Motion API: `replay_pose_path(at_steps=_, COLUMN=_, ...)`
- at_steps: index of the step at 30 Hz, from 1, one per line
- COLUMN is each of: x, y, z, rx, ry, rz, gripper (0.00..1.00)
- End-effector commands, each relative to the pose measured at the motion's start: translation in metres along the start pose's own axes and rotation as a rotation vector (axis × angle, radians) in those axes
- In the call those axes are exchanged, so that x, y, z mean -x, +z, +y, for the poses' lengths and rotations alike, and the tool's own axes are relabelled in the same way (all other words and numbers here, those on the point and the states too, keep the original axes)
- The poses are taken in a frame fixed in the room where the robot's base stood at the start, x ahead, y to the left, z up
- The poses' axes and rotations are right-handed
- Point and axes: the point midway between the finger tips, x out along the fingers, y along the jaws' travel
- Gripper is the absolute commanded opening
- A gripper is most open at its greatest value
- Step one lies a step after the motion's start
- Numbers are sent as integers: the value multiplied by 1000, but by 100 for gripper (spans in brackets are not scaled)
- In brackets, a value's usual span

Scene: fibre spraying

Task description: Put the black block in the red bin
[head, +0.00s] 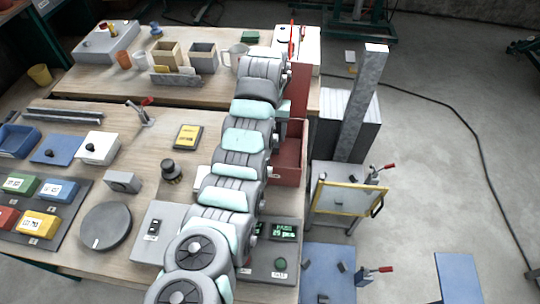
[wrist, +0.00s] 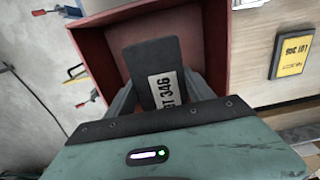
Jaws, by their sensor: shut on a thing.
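The black block (wrist: 150,58) carries a white label with black print and sits between the two grey fingers of my gripper (wrist: 160,90) in the wrist view. My gripper is shut on it. The red bin (wrist: 217,45) lies behind and around the block in that view, so the block is over or inside its opening; I cannot tell how deep. In the head view the red bin (head: 290,158) stands at the right edge of the wooden table, partly covered by my arm. The block and my gripper's fingers are hidden there.
A yellow-labelled box (head: 187,137) and a dark knob (head: 171,171) lie left of my arm. Coloured boxes (head: 38,224) sit at the far left. A framed cart (head: 338,198) and a grey post (head: 358,105) stand right of the table.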

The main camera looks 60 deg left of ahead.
Motion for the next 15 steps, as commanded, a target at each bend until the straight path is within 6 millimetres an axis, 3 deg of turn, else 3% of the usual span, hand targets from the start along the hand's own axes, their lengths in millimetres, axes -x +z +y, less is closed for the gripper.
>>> replay_pose_path(at_steps=7, x=-47, y=2, z=0, rx=0, ry=1, rz=-5, gripper=0)
replay_pose_path(at_steps=15, x=-65, y=0, z=-1, rx=1, ry=0, rz=0, gripper=0)
